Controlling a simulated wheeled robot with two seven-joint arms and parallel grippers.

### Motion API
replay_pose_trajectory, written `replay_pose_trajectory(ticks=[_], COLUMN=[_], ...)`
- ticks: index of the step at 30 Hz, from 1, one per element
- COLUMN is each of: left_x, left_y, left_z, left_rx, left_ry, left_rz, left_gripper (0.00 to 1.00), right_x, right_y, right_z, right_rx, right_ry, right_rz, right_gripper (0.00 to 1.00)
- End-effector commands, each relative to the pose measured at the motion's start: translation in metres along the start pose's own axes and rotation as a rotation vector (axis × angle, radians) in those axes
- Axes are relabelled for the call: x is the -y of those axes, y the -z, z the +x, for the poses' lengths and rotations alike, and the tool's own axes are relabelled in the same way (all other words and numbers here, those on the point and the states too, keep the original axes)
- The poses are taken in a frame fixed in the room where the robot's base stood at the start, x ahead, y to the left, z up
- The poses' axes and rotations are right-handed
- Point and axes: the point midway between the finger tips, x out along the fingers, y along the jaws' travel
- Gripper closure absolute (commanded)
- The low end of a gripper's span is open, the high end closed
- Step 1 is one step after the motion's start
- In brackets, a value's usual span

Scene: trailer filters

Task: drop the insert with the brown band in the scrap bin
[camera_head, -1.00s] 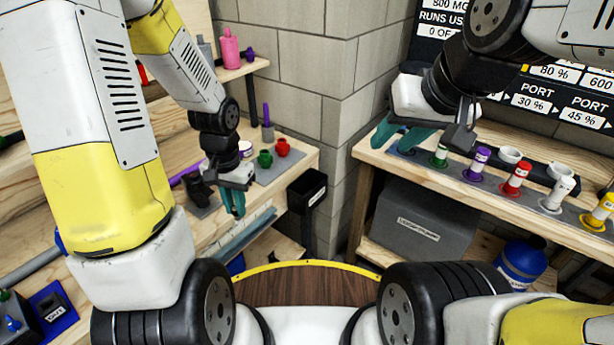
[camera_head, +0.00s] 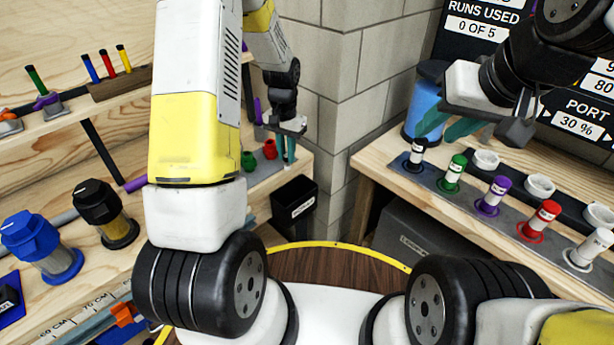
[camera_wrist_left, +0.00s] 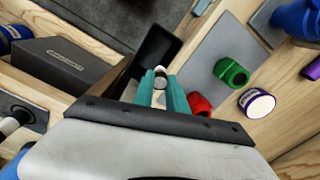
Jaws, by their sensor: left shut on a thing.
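My left gripper (camera_head: 285,148) points down near the corner of the left bench, beside the red cup and above the black bin in the head view. Its teal fingers are shut on a small pale cylindrical insert (camera_wrist_left: 160,79), seen end-on in the left wrist view. No brown band can be made out on it. The black open bin (camera_head: 295,202), with a small label, hangs at the bench end. It also shows just beyond the fingertips in the left wrist view (camera_wrist_left: 154,52). My right gripper (camera_head: 450,127) is open and empty above the right bench.
A green cup (camera_head: 248,161) and red cup (camera_head: 269,149) stand close to my left gripper. A row of banded inserts, including a purple one (camera_head: 493,195), stands on the right bench. Blue-capped (camera_head: 42,245) and black-capped (camera_head: 105,215) filters stand at left.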

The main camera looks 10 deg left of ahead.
Motion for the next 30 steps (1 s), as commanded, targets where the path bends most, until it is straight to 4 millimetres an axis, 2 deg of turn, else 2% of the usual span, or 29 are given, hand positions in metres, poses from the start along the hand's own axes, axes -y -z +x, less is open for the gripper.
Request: replay_pose_trajectory(ticks=[15,27,28,30], left_x=[0.000,0.000,0.000,0.000], left_y=[0.000,0.000,0.000,0.000], left_z=[0.052,0.058,0.058,0.058], left_rx=[0.002,0.000,0.000,0.000], left_ry=[-0.001,0.000,0.000,0.000], left_rz=[0.000,0.000,0.000,0.000], left_gripper=[1.00,1.00,0.77,0.63], right_x=[0.000,0.000,0.000,0.000], right_y=[0.000,0.000,0.000,0.000], right_z=[0.000,0.000,0.000,0.000], right_rx=[0.000,0.000,0.000,0.000], right_ry=[0.000,0.000,0.000,0.000], right_rz=[0.000,0.000,0.000,0.000], right_gripper=[0.64,0.64,0.64,0.64])
